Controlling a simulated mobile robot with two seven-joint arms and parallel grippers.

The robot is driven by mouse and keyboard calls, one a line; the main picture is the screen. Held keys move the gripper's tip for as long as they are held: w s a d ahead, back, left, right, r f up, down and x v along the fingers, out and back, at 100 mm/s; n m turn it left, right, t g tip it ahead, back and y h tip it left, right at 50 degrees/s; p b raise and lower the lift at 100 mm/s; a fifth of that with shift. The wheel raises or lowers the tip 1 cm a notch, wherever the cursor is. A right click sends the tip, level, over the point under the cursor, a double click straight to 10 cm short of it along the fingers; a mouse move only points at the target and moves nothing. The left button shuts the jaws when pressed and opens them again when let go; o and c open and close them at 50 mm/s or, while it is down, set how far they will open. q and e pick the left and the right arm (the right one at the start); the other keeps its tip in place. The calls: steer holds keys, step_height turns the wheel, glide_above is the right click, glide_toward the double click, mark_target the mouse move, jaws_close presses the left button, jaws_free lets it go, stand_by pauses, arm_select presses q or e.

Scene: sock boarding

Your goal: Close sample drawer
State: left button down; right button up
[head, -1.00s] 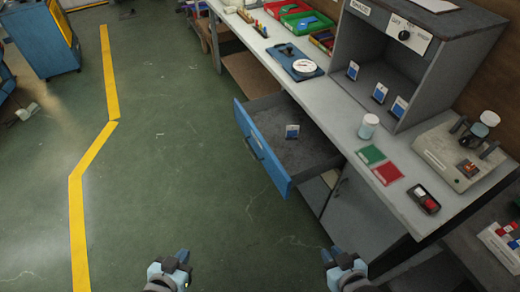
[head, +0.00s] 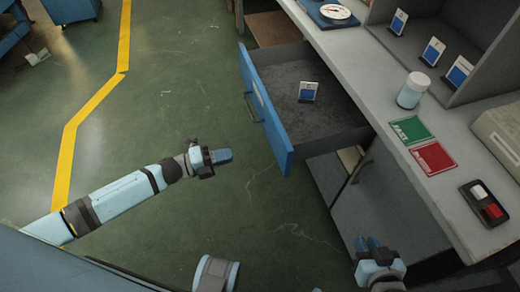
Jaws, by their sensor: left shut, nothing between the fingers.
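The sample drawer (head: 262,106) stands open, pulled out from under the workbench, with its blue front panel facing left and a dark handle on it. A small blue-and-white card (head: 308,91) stands inside the drawer. My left gripper (head: 222,156) is shut and empty over the floor, to the left of the drawer front's near end, with a gap between them in the picture. My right gripper (head: 368,243) is low in the view, in front of the grey cabinet; its fingers look close together, but I cannot tell whether they are shut.
The green floor left of the drawer is clear.

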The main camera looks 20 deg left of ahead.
mark_target(277, 143)
arm_select(q)
steer(key=x, duration=1.3)
steer(key=shift+w+d+b, duration=0.1)
steer(key=shift+d+b, duration=0.05)
steer(key=shift+b, duration=0.25)
arm_select(e)
steer(key=shift+a, duration=0.15)
